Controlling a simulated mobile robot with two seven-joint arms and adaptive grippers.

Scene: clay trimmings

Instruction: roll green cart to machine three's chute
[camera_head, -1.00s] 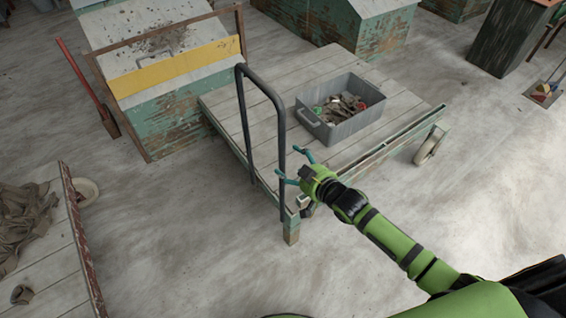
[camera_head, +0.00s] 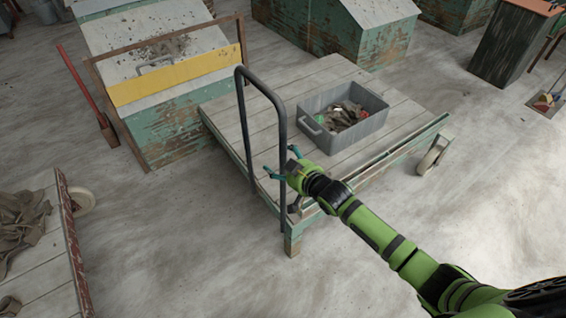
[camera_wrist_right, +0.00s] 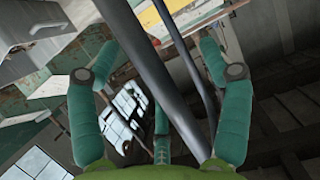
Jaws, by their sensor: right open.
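The green cart (camera_head: 225,113) has a pale plank deck on a worn green frame. Its black tube handle (camera_head: 243,118) stands upright at the left end. My right gripper (camera_head: 281,162) is at the handle's near post, with its teal fingers open on either side of it. In the right wrist view, the dark handle bar (camera_wrist_right: 145,55) passes between the open fingers of the gripper (camera_wrist_right: 158,45); I cannot tell whether they touch it. My left gripper is out of view. No number or marking shows which chute is machine three's.
A grey bin (camera_head: 372,122) of scraps sits on the cart's deck. A green machine with a yellow board (camera_head: 175,75) stands close behind left. More green cabinets (camera_head: 385,35) stand behind. Another plank cart (camera_head: 45,285) is at lower left. The floor in front is clear.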

